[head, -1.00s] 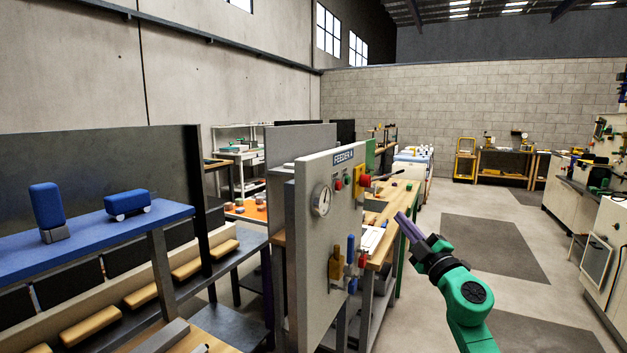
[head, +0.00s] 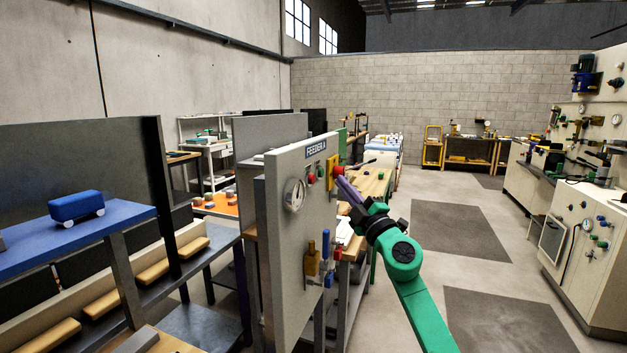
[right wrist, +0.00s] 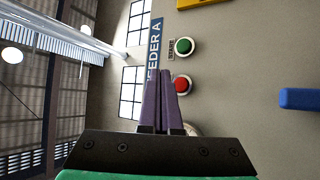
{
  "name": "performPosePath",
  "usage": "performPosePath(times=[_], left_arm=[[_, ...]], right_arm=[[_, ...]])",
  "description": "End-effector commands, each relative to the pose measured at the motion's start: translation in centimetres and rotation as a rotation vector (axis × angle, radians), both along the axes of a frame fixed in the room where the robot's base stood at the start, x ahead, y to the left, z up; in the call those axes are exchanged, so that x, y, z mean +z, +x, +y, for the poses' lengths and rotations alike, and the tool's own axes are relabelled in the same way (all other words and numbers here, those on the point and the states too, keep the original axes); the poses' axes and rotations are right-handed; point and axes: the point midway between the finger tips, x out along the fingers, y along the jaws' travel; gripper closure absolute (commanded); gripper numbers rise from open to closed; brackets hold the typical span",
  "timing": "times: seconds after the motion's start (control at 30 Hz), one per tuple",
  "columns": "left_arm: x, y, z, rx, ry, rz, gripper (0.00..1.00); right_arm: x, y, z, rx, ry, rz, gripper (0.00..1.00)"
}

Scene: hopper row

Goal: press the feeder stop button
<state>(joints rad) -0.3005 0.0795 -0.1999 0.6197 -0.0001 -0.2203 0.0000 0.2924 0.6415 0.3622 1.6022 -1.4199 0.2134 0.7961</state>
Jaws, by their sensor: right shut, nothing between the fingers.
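The grey Feeder A panel (head: 283,240) stands upright in the middle of the head view. On it are a small red button (head: 312,178) and, to its right, a green button (head: 321,172). The right wrist view shows the red button (right wrist: 182,84) just right of my fingertips and the green button (right wrist: 185,46) above it. My right gripper (head: 339,181) has its purple fingers shut and empty, in front of the panel's right part. In the right wrist view its fingers (right wrist: 159,76) overlap the panel; I cannot tell the gap. My left gripper is not in view.
A yellow plate with a larger red switch (head: 337,171) sits right of the buttons, close to my fingertips. The panel also carries a gauge (head: 294,195) and lower blue (head: 326,243) and brass handles (head: 311,262). Open floor (head: 480,290) lies to the right.

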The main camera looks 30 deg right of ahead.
Motion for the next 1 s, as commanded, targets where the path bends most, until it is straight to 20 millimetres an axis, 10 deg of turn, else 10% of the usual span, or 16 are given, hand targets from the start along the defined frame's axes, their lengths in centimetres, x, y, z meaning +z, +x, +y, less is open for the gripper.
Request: performPosePath(times=[0.3,1.0], left_arm=[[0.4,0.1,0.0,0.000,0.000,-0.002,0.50],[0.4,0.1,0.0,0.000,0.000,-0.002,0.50]], right_arm=[[0.1,3.0,2.1,0.001,0.000,0.000,1.00],[0.0,3.2,2.3,0.000,-0.001,0.000,1.00]])
